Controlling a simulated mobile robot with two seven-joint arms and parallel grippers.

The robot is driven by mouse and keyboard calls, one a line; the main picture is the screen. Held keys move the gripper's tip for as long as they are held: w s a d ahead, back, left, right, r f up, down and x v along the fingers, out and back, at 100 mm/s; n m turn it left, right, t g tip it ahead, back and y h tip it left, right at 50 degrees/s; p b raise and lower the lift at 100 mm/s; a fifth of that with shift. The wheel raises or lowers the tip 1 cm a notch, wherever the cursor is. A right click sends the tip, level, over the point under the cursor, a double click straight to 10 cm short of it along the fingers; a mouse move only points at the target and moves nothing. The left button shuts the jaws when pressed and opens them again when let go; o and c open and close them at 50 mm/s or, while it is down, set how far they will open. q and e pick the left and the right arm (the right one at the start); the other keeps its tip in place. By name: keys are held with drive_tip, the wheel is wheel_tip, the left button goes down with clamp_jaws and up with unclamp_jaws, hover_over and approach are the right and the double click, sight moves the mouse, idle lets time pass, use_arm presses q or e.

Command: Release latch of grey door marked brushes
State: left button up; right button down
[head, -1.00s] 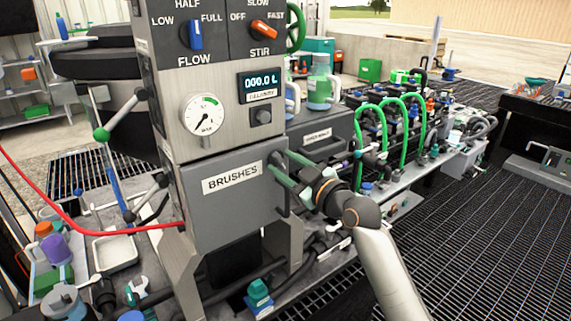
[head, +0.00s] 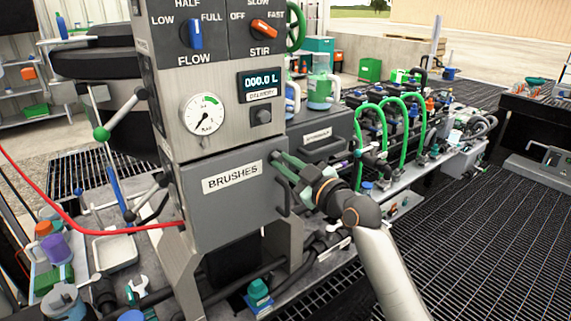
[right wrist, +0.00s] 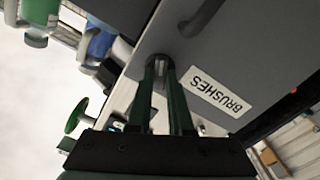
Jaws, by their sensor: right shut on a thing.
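The grey door (head: 225,215) marked BRUSHES is on the front of the metal cabinet and looks closed. Its white label also shows upside down in the right wrist view (right wrist: 214,92). The small dark latch (head: 275,156) is at the door's upper right corner. My right gripper (head: 279,160) reaches it from the right, with its green fingers shut on it. In the right wrist view the two fingertips (right wrist: 160,67) hold the latch (right wrist: 159,72) between them, partly hiding it. My left gripper is not in view.
A dark door handle (head: 282,197) is just below the fingers. A gauge (head: 205,114) and knobs are above the door. A grey drawer unit (head: 325,145) stands close behind my right gripper. A red hose (head: 90,228) runs at left.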

drive_tip(key=m+p, duration=0.2)
drive_tip(key=m, duration=0.1)
drive_tip(key=shift+r, duration=0.15)
drive_tip(key=m, duration=0.2)
drive_tip(key=shift+m+p, duration=0.35)
drive_tip(key=shift+m, duration=0.05)
drive_tip(key=c, duration=0.8)
unclamp_jaws()
drive_tip(key=shift+d, duration=0.1)
drive_tip(key=b+v, duration=0.1)
drive_tip(key=v, duration=1.1)
drive_tip(key=shift+s+d, duration=0.1)
drive_tip(key=shift+s, duration=0.05)
